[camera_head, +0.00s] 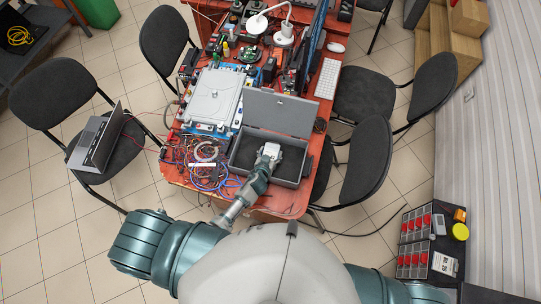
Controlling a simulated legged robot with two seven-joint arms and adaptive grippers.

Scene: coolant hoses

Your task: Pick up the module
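My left arm reaches up from the bottom of the head view to a grey open box (300,170) at the table's front. My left gripper (269,151) is over or inside this box, near its middle; its fingers are too small to tell open from shut. I cannot make out a separate module at the gripper; the gripper may hide it. A flat grey-white unit (213,98) on a blue frame lies left of the box, and I cannot tell if it is the module. Only the upper part of my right arm shows at the bottom right; its gripper is out of view.
The box's lid (281,111) stands open at its back. Tangled coloured cables (205,168) lie left of the box on the red-brown table (284,204). A keyboard (327,78), lamp and tools crowd the back. Chairs (367,160) stand on both sides.

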